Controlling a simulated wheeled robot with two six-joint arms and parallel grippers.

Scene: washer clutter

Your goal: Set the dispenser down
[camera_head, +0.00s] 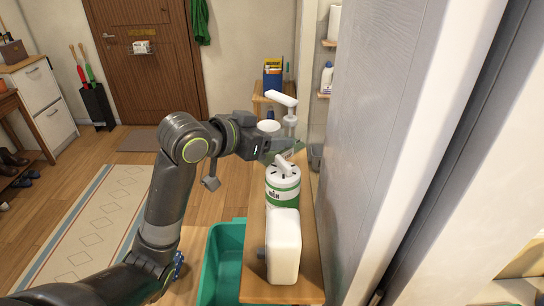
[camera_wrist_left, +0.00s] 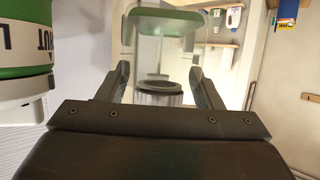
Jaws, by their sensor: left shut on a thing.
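My left gripper (camera_head: 276,147) reaches in from the left above the narrow wooden shelf (camera_head: 258,283) and is shut on a dispenser. The dispenser's white pump head (camera_head: 283,98) sticks up behind the gripper in the head view. Much of its body is hidden there by the gripper. In the left wrist view, the pale, see-through dispenser (camera_wrist_left: 160,52) with a green band stands between the two fingers of my left gripper (camera_wrist_left: 163,88). I cannot tell whether its base touches the shelf. My right gripper is not in view.
A white and green canister (camera_head: 283,190) and a white bottle (camera_head: 285,245) stand on the shelf, close in front of the gripper. A teal bin (camera_head: 222,265) is left of the shelf. A tall grey panel (camera_head: 375,110) borders it on the right. A blue and yellow box (camera_head: 273,75) stands behind.

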